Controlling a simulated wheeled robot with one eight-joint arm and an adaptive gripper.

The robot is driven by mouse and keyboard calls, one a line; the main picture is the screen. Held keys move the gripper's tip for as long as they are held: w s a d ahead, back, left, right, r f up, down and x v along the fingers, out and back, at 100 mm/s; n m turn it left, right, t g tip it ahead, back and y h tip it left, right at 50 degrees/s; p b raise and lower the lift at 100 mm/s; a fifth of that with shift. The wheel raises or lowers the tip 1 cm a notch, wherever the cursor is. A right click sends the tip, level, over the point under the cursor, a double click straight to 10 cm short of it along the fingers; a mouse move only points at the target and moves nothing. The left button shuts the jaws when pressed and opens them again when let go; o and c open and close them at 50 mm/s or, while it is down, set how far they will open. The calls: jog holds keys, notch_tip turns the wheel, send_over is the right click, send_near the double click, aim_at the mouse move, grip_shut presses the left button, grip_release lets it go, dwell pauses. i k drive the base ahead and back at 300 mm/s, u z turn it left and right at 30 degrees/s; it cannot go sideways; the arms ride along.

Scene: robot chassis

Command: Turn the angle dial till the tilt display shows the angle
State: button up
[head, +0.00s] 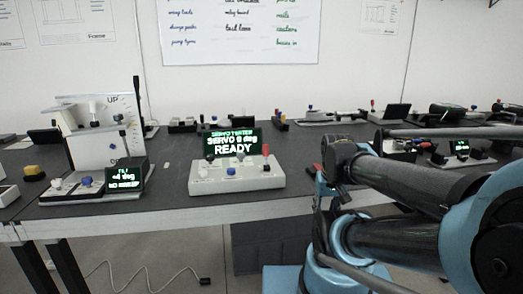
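A white tilt stand (95,145) with a plate marked "UP" and an angle scale stands at the left of the dark table. At its base, a small display (125,179) has green text; the middle line ends in "deg", but its number is too small to read surely. A blue knob (86,181) and a white knob (57,183) sit left of this display. I cannot tell which one is the angle dial. My arm reaches in from the right, well away from the stand. My gripper does not show clearly in this view.
A white servo tester box (237,176) with a display reading "READY" (233,144), a blue knob and a red-topped lever stands mid-table. Several devices line the table's back. The front edge between stand and tester is clear.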

aim_at(241, 155)
jog(key=z, duration=0.35)
jog(key=k, duration=1.35)
jog(key=u, duration=0.7)
jog(key=i, duration=1)
jog(key=u, duration=0.05)
